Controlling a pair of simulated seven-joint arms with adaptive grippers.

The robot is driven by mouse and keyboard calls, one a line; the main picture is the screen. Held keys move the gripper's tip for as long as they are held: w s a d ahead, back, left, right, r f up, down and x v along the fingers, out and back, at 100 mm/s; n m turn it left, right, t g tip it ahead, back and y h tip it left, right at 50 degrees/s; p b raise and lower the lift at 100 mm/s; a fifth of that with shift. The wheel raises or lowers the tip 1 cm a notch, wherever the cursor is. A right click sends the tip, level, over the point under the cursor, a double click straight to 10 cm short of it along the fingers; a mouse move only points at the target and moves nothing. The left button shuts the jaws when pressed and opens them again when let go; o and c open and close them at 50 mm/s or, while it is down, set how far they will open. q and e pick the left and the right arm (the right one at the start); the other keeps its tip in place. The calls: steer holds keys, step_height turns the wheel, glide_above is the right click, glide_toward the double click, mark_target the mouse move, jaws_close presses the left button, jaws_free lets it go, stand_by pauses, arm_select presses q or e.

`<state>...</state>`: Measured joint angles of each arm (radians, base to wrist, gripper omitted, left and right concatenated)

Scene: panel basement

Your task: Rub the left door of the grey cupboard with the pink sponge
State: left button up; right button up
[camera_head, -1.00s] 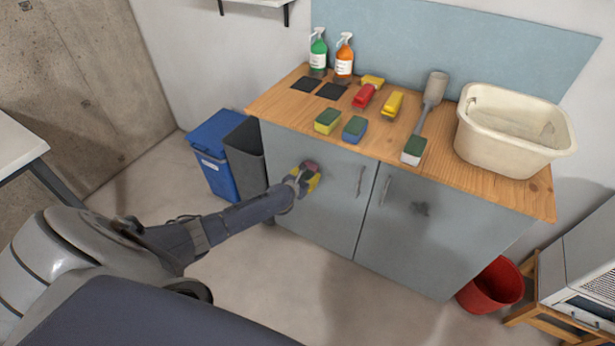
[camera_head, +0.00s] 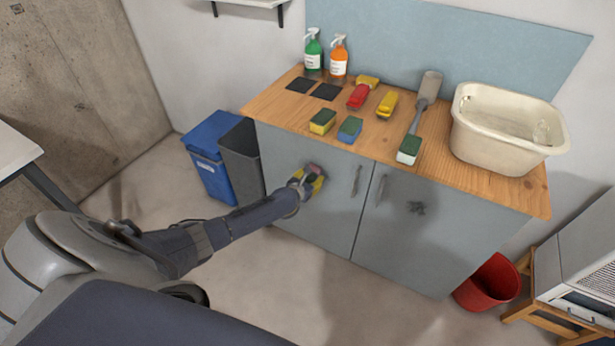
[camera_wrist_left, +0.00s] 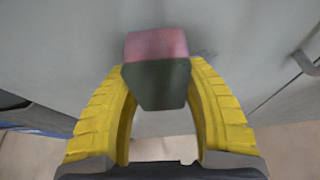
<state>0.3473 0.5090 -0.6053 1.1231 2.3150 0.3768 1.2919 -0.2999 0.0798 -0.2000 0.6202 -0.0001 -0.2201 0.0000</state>
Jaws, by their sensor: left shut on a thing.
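The grey cupboard has a left door (camera_head: 300,218) and a right door (camera_head: 425,230), both shut. My left gripper (camera_head: 311,181) is at the upper part of the left door, left of its handle (camera_head: 356,180). It is shut on the pink sponge (camera_wrist_left: 157,62), which has a dark green side towards the gripper. In the left wrist view the yellow fingers (camera_wrist_left: 162,85) hold the sponge from both sides, and its pink face is against or very close to the door. A faint grey smudge shows on the door around the sponge. My right gripper is not in view.
The wooden top (camera_head: 465,180) holds several sponges, brushes, two spray bottles (camera_head: 338,60) and a cream basin (camera_head: 505,140). A blue bin (camera_head: 208,160) and a grey bin (camera_head: 242,160) stand left of the cupboard. A red bucket (camera_head: 488,285) stands at right.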

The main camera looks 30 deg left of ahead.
mark_target(332, 180)
arm_select(q)
steer(key=shift+w+d, duration=0.2)
steer(key=shift+d, duration=1.75)
steer(key=shift+w+d, duration=0.15)
steer(key=shift+d, duration=1.75)
steer(key=shift+a, duration=0.15)
steer(key=shift+c, duration=0.3)
steer(key=shift+s+a, duration=0.2)
steer(key=shift+a, duration=1.6)
steer(key=shift+w+a+r, duration=0.1)
steer(key=shift+a, duration=2.25)
steer(key=shift+s+a, duration=0.2)
steer(key=shift+a, duration=1)
steer(key=shift+s, duration=0.1)
steer(key=shift+s+d, duration=0.1)
steer(key=shift+s, duration=0.5)
steer(key=shift+s+d, duration=0.15)
steer(key=shift+s, duration=2.15)
